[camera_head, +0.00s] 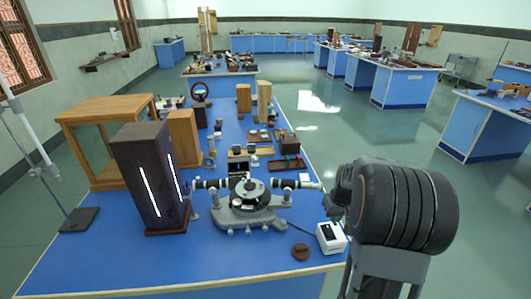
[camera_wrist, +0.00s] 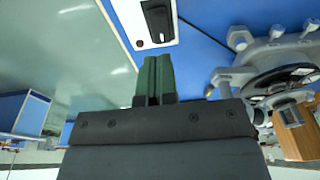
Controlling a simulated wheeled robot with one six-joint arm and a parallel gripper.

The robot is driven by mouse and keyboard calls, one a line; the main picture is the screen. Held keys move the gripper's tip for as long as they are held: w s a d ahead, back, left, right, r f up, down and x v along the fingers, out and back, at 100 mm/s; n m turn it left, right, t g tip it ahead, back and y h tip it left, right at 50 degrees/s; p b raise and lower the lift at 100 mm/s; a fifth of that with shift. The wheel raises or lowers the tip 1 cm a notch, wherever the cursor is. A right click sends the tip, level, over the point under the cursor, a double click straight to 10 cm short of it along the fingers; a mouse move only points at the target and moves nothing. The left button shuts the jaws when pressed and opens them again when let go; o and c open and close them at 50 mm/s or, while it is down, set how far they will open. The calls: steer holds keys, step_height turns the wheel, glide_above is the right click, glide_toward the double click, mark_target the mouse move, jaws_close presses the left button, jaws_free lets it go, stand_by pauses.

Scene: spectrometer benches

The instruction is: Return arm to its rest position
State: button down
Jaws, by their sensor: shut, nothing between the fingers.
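My gripper (camera_wrist: 154,80) shows in the wrist view as two green fingers side by side, shut with nothing between them. Past the fingertips is a white box with a black switch panel (camera_wrist: 157,20) on the blue bench. In the head view my dark, bulky arm fills the lower right, and the gripper cannot be made out there. The arm is at the right side of the bench (camera_head: 130,275), near the white box (camera_head: 331,238) and the grey spectrometer (camera_head: 250,205). The spectrometer also shows at the right of the wrist view (camera_wrist: 275,60).
A tall dark lamp housing (camera_head: 150,180) with lit slits stands left of the spectrometer. A wooden frame case (camera_head: 103,108) and several wooden blocks stand behind. Open green floor (camera_head: 330,130) lies right of the bench.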

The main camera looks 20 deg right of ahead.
steer(key=s+a+r+t, duration=0.1)
steer(key=s+a+r, duration=0.4)
steer(key=a, duration=0.5)
steer(key=s+a+r+n+t, duration=0.1)
steer(key=s+a+r, duration=0.4)
steer(key=a, duration=0.5)
steer(key=shift+s+a+r+n, duration=0.15)
steer(key=shift+s+r+n, duration=0.15)
steer(key=shift+s, duration=0.75)
steer(key=shift+f, duration=0.1)
